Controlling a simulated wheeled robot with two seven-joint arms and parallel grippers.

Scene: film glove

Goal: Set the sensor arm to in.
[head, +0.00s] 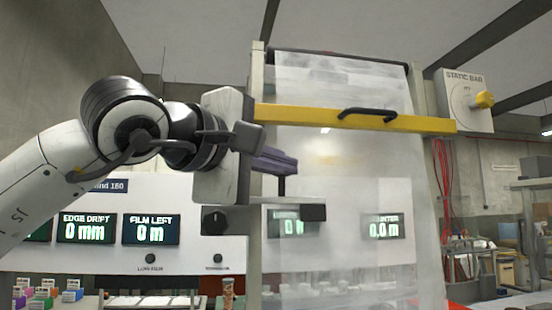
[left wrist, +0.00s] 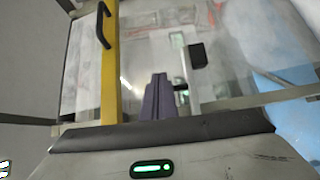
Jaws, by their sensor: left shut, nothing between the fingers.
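What looks like the sensor arm is a short grey horizontal bar (head: 285,200) with a black block (head: 313,212) at its end, in front of the left part of the clear film (head: 350,170). The black block also shows in the left wrist view (left wrist: 197,55), right of my fingers. My left gripper (head: 290,163) is shut and empty, its purple fingers together, above the bar in the head view. The fingers also show in the left wrist view (left wrist: 158,80). Contact between fingers and sensor arm cannot be made out. My right gripper is not in view.
A yellow bar (head: 300,117) with a black handle (head: 367,115) crosses the film above my gripper. A white panel with displays (head: 150,229) lies behind, and small coloured boxes (head: 45,293) stand lower left.

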